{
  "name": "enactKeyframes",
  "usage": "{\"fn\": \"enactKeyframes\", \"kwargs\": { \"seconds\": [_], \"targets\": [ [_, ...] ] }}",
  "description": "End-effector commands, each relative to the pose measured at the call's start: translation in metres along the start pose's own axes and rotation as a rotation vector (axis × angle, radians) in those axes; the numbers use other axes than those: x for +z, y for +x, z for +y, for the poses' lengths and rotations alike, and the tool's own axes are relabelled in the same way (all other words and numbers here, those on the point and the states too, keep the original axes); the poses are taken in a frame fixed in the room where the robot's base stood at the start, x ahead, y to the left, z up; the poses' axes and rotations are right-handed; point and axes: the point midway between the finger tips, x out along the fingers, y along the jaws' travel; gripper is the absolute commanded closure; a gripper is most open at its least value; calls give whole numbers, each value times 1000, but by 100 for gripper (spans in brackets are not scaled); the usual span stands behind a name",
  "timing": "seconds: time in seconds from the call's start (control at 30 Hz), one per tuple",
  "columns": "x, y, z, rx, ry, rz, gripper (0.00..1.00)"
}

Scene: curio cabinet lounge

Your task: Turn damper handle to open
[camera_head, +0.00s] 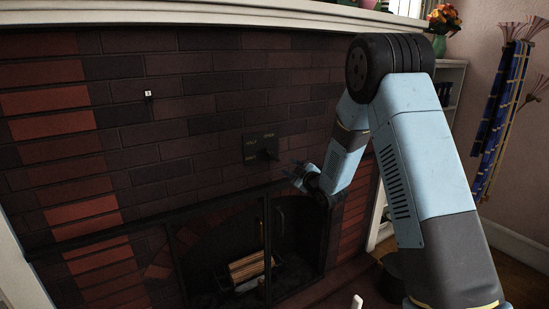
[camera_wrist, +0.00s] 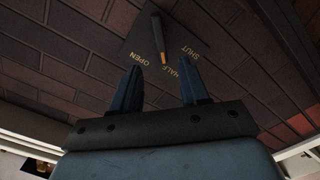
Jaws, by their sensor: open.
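The damper handle is a dark bar with an orange-yellow tip (camera_wrist: 158,38), in front of a dark plate on the brick wall. The plate (camera_wrist: 130,42) is lettered OPEN, HALF and SHUT. In the wrist view the tip shows near HALF; I cannot tell the exact setting because the bar seems to stick out from the wall. In the head view the plate (camera_head: 250,149) and handle (camera_head: 270,155) are small and dark. My gripper (camera_head: 294,170) is open just right of and below the handle there. In the wrist view its two fingers (camera_wrist: 160,82) are apart with the handle tip beyond them, apparently not touching.
Below is the fireplace opening with a dark-framed screen and logs (camera_head: 250,265). A pale mantel (camera_head: 200,14) runs above. A small white-faced item (camera_head: 148,94) is on the bricks at left. Blue hanging cloths (camera_head: 500,120) and a shelf are at right.

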Motion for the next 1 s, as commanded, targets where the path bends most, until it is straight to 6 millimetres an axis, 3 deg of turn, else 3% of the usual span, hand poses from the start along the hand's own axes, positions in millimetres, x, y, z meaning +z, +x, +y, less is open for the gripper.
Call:
{"fn": "enactKeyframes", "kwargs": {
  "seconds": [0.17,0.7,1.0],
  "targets": [
    [0,17,0,0,-2,3,55],
    [1,108,0,0,-2,0,55],
    [1,134,1,1,-1,0,55]
  ]
}}
